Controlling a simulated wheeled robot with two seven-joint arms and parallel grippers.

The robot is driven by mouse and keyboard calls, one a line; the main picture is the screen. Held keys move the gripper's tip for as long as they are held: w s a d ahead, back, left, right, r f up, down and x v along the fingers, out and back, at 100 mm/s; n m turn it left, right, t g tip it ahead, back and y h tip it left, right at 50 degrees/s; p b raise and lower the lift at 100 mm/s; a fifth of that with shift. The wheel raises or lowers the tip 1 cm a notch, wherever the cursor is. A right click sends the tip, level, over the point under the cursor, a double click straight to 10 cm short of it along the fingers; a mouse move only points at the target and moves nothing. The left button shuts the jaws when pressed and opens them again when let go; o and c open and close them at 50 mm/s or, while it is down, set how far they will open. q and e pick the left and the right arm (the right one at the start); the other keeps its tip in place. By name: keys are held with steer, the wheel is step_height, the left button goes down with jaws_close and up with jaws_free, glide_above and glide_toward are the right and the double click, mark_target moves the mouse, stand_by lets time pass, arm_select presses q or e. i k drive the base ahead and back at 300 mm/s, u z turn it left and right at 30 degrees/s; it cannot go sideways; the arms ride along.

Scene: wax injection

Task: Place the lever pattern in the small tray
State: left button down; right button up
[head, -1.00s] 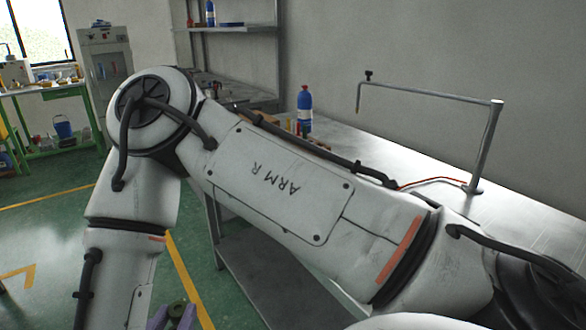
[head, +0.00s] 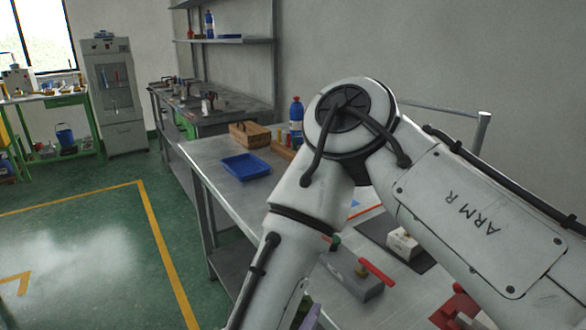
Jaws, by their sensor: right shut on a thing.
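My right gripper (head: 309,317) shows only in part at the bottom edge, as a purple finger beside my forearm. It is shut on a green piece, which I take to be the lever pattern; it is mostly hidden now, with its shape unclear. My left gripper is not in view.
A wicker basket (head: 250,134) and a blue bottle (head: 296,119) stand behind the tray. A grey block with a red handle (head: 377,272), a white block (head: 404,243) and red parts (head: 462,308) are on the table's right side. My right arm hides much of the table.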

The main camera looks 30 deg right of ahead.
mark_target(245, 170)
steer(key=z, duration=0.05)
steer(key=i, duration=1.65)
